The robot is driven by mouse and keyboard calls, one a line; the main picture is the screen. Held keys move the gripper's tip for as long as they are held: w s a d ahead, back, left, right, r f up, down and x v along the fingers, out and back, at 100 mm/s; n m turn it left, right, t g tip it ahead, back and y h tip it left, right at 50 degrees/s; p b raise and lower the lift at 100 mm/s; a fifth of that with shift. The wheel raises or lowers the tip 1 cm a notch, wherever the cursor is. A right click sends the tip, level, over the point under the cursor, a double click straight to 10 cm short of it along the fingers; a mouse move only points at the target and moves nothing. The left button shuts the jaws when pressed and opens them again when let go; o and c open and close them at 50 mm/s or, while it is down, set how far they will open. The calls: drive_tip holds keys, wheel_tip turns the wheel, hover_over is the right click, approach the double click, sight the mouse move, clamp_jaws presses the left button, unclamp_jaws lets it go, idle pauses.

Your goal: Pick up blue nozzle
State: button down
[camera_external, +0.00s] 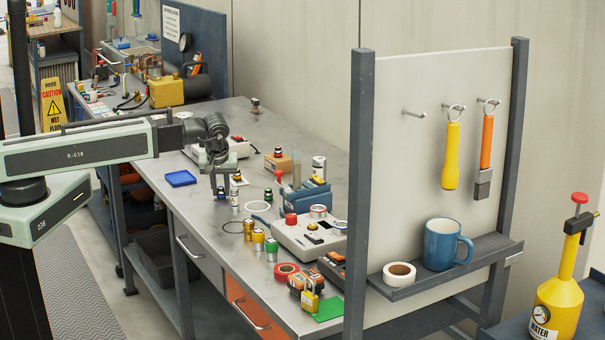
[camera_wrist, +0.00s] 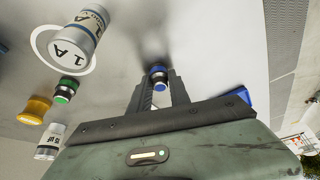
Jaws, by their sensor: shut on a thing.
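The blue nozzle (camera_wrist: 158,74) is a small dark cylinder with a blue band, held between the two fingers in the wrist view. My gripper (camera_wrist: 158,88) is shut on it from both sides. In the external view my gripper (camera_external: 218,178) points down over the grey workbench (camera_external: 190,212). The nozzle is small and partly hidden by the fingers there. I cannot tell whether its base touches the bench.
A blue tray (camera_external: 180,178) lies left of my gripper. A green-capped piece (camera_wrist: 66,90) and a labelled can (camera_wrist: 80,38) stand to one side. A grey control box (camera_external: 305,240) with a red button sits nearer the front. Bare bench lies between my gripper and the tray.

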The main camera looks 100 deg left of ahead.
sight(221, 187)
wheel_tip(221, 187, up, 10)
drive_tip(key=p, duration=0.9)
drive_tip(key=shift+p, duration=0.4)
